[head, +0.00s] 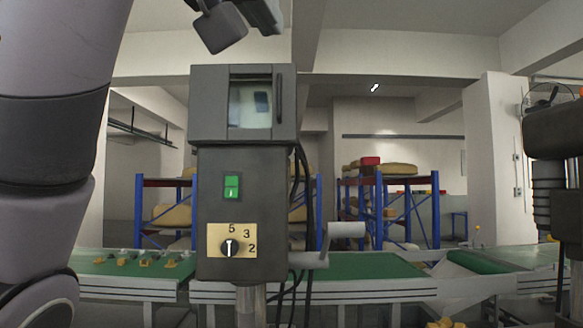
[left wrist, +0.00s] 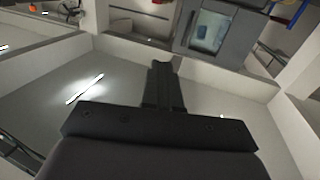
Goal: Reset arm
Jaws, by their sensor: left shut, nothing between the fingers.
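The dark grey machine cabinet (head: 243,170) stands upright in the middle of the head view. It has a small window (head: 250,105), a green switch (head: 232,187) and a dial (head: 230,247) on a yellow plate marked 5, 3 and 2. My left gripper (head: 240,18) is raised at the top edge, above the cabinet and apart from it, partly cut off. In the left wrist view its fingers (left wrist: 162,85) are together with nothing between them. The cabinet's windowed top (left wrist: 211,32) shows beyond them. My right gripper is not seen.
A green conveyor (head: 365,272) with small yellow pieces at its left end runs behind the cabinet. Blue-framed shelves (head: 380,195) stand farther back. A grey lever (head: 345,230) juts from the cabinet's right side. Dark equipment (head: 553,140) is at the right edge.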

